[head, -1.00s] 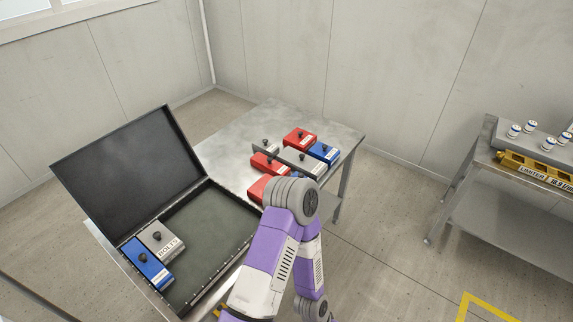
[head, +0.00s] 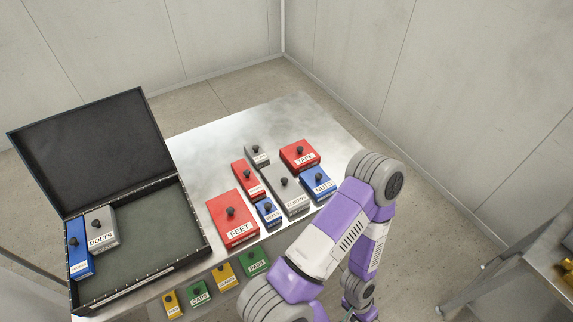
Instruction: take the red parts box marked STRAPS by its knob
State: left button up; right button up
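Three red boxes with dark knobs stand on the metal table (head: 195,150). The narrow red box (head: 245,172) stands behind the one marked FEET (head: 222,228), and its own label is too small to read. The third is marked TAPE (head: 292,150). I cannot read STRAPS on any box. The narrow box's knob shows, with a grey box behind it and a long grey box to its right. One of my purple and white arms rises at the right of the boxes with its elbow high. Neither gripper shows.
An open black case (head: 206,240) at the left holds a blue box (head: 78,262) and a grey BOLTS box (head: 100,220); its right part is empty. Blue boxes, including NUTS (head: 311,186), crowd the red ones. Green and yellow boxes line the front. Another table (head: 530,275) stands right.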

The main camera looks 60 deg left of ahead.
aim_at(255, 192)
jog(key=i, duration=0.95)
jog(key=u, duration=4.2)
